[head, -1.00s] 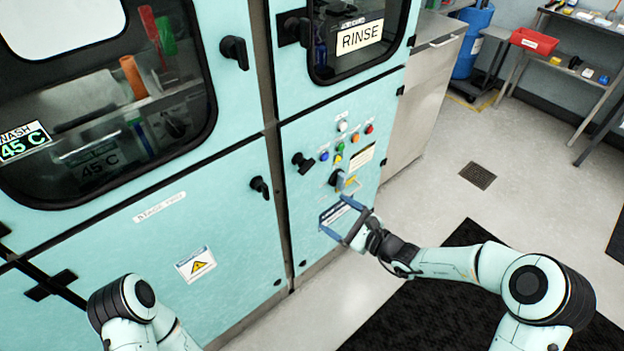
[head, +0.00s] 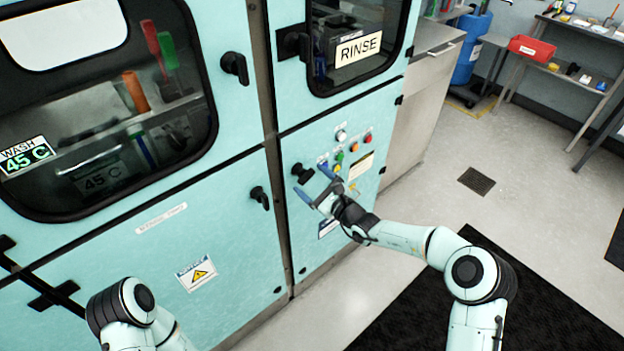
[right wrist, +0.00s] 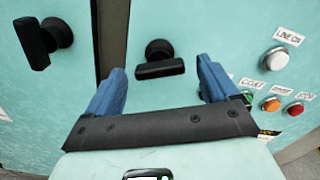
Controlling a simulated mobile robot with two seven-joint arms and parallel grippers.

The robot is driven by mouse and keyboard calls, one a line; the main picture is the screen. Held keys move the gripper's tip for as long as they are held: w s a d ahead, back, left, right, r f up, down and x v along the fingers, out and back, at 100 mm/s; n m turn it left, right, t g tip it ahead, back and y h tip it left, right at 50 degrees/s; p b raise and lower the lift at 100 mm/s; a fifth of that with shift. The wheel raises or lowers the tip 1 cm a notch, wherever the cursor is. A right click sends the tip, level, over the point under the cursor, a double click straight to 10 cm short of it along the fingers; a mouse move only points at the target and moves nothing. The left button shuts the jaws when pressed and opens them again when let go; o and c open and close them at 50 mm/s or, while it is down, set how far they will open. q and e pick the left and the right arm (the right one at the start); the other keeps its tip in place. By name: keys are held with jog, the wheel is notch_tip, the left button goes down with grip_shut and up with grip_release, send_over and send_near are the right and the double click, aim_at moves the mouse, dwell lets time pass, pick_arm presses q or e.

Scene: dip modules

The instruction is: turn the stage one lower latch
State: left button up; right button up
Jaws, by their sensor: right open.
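A black latch (head: 302,173) sits on the right lower teal panel (head: 292,235), beside the seam to the left panel. It also shows in the right wrist view (right wrist: 158,62), its bar lying about level. My right gripper (head: 312,180) is open and empty in front of that panel, close to the latch. In the right wrist view the blue fingers (right wrist: 160,70) are spread, and the latch appears between and beyond their tips; I cannot tell the exact gap. My left gripper is out of view.
Another black latch (head: 260,197) is on the left lower panel (head: 130,265), across the seam; it also shows in the right wrist view (right wrist: 42,43). Coloured buttons, including a white one (head: 341,136), are right of my gripper.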

jog(key=shift+w+a, duration=0.15)
jog(key=c, duration=1.1)
jog(key=shift+o, duration=0.2)
jog(key=m+b, duration=0.1)
jog(key=m, duration=0.1)
jog(key=shift+m, duration=1.4)
jog(key=o, duration=1.1)
jog(key=shift+c, duration=0.2)
